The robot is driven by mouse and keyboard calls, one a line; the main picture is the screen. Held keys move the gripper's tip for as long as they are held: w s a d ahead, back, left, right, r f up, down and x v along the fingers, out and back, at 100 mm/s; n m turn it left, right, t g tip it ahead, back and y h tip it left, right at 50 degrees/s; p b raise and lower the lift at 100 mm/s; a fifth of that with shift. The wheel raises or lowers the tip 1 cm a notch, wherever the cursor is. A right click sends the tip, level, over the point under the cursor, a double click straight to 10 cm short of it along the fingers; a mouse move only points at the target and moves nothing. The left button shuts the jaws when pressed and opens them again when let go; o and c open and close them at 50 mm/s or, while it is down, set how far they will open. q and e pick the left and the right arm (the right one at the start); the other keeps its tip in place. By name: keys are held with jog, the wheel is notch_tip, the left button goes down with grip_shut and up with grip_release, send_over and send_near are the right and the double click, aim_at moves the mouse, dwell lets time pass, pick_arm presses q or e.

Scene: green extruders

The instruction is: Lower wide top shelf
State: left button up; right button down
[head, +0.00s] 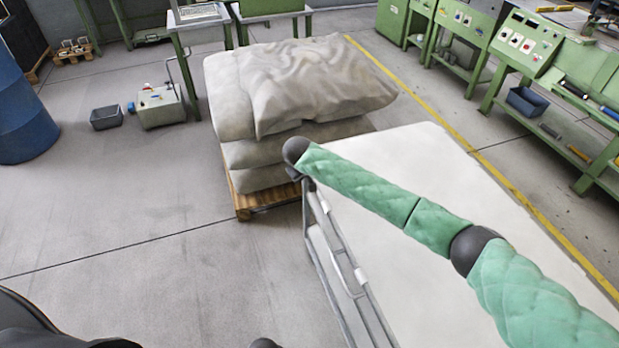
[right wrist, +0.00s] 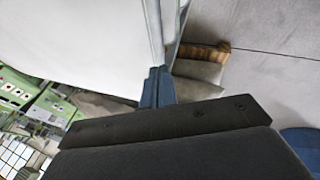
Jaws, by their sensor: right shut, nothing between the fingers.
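The wide top shelf (head: 400,260) is a broad white panel at the right of the head view, with a grey metal frame (head: 345,262) along its left side. In the right wrist view the white panel (right wrist: 80,45) fills the upper left, and its metal edge (right wrist: 156,30) runs down to the fingers. My right arm reaches across above the panel to its far left corner. My right gripper (right wrist: 157,88) is shut and empty, with its blue-grey fingertips at the metal edge; whether they touch it I cannot tell. In the head view it is mostly hidden. My left gripper is out of view.
Grey sacks (head: 295,85) are stacked on a wooden pallet (head: 250,203) just beyond the shelf's far left corner. A blue barrel (head: 22,115) and a small machine (head: 160,106) stand at left. Green machines (head: 525,45) line the right. The floor left of the shelf is clear.

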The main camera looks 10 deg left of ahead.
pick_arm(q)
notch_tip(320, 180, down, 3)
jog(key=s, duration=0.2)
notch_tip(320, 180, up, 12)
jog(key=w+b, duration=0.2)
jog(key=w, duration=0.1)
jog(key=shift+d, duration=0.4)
pick_arm(e)
jog(key=s+a+r, duration=0.3)
jog(key=s+r, duration=0.3)
jog(key=r, duration=0.2)
jog(key=shift+a+r, duration=0.25)
jog(key=shift+a, duration=0.05)
